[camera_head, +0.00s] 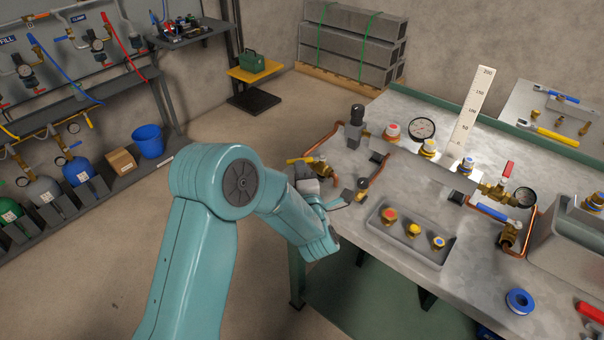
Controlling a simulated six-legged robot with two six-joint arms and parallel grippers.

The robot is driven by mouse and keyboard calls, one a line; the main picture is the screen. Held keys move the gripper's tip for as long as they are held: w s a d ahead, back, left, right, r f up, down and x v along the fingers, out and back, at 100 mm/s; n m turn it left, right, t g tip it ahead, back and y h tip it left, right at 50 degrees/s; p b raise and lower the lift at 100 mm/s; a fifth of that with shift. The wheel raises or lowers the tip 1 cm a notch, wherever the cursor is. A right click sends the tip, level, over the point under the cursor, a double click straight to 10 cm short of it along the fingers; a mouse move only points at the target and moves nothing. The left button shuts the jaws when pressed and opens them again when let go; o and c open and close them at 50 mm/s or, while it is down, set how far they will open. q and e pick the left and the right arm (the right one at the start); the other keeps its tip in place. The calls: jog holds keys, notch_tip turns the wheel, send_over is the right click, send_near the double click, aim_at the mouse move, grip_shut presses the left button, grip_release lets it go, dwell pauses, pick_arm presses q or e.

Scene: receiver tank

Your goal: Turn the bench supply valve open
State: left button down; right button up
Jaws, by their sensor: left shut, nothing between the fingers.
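The workbench (340,175) carries a pipe run with several valves. A brass valve with a yellow lever (299,160) sits on copper pipe at the bench's left edge. A red-handled valve (507,170) and a blue-handled valve (497,214) are at the right end of the run. No label shows which one is the bench supply valve. My left gripper (343,203) is shut and empty, near the bench's left edge, below and right of the yellow lever and apart from it. My wrist partly hides it. My right gripper is not in view.
A tray (399,249) with several fittings lies right of my left gripper. A gauge (422,128) and an upright scale (469,115) stand along the pipe run. Blue tape (519,301) and a grey bin (575,243) are at the right. The floor left of the bench is clear.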

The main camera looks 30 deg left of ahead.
aim_at(292, 160)
pick_arm(q)
jog(key=shift+a+f+m+t+h+b, duration=0.2)
jog(key=shift+a+m+t+h+b, duration=0.25)
jog(key=shift+b, duration=0.5)
jog(key=a+m+t+h+b, duration=0.1)
jog(key=h+b, duration=0.1)
jog(key=b, duration=0.1)
jog(key=w+m+t+h+b, duration=0.1)
jog(key=m+h+b, duration=0.1)
jog(key=b, duration=0.1)
jog(key=a+m+t+h+b, duration=0.1)
jog(key=h+b, duration=0.1)
jog(key=b, duration=0.1)
jog(key=shift+w+a+f+m+h, duration=0.25)
jog(key=shift+w+a, duration=0.05)
jog(key=shift+a, duration=0.05)
jog(key=b, duration=0.2)
jog(key=w+b, duration=0.1)
jog(key=shift+w+a+r+b, duration=0.1)
jog(key=shift+a+r+b, duration=0.15)
jog(key=shift+b, duration=0.1)
jog(key=shift+w+a+b, duration=0.3)
jog(key=shift+w+b, duration=0.2)
jog(key=shift+b, duration=0.4)
jog(key=shift+w+r+b, duration=0.15)
jog(key=shift+b, duration=0.15)
jog(key=shift+r, duration=0.1)
jog(key=shift+a+r, duration=0.1)
jog(key=shift+r, duration=0.05)
